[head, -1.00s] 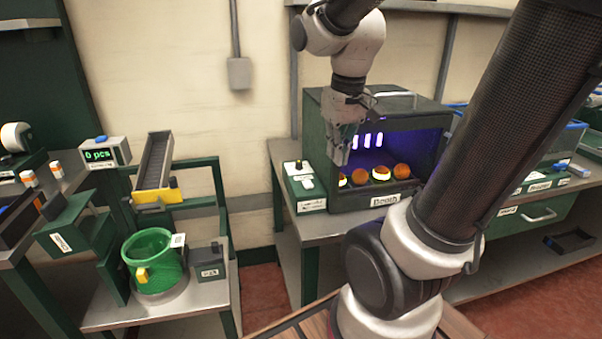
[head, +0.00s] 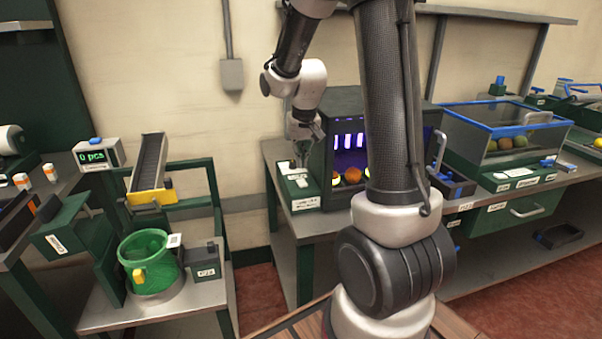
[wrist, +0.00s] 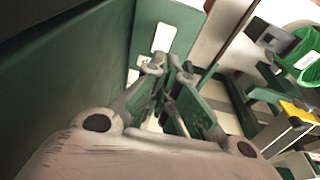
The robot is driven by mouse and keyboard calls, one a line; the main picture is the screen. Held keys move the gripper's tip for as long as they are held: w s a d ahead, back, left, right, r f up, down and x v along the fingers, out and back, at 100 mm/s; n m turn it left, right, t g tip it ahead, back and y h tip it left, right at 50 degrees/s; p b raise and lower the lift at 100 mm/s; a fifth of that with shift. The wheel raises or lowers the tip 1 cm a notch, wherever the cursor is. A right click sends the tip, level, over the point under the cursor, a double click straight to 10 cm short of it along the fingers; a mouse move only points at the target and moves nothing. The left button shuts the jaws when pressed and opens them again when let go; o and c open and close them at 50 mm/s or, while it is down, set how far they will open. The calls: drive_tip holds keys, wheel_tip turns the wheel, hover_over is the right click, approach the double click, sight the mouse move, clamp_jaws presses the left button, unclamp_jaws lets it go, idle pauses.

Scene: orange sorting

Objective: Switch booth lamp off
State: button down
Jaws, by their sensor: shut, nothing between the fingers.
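The booth (head: 345,100) is a dark green box with purple lamp strips (head: 348,140) glowing inside. Oranges (head: 352,175) sit in it, partly hidden by my arm. A small green control box (head: 299,187) with white plates stands against the booth's left side. My gripper (head: 303,163) is shut and empty, pointing down just above the back of this box. In the wrist view my gripper's fingertips (wrist: 170,65) are together beside a white plate (wrist: 163,38) on the green box. The switch itself is hidden behind the fingers, and I cannot tell whether they touch it.
A clear bin with blue rims (head: 505,125) holding fruit stands right of the booth. At left are a green basket (head: 150,262), a chute (head: 148,165) and a counter reading "0 pcs" (head: 93,156). The booth wall (wrist: 70,80) is close beside my gripper.

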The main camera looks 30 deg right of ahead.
sight(300, 181)
drive_tip(key=f, duration=0.5)
drive_tip(key=shift+s, duration=0.2)
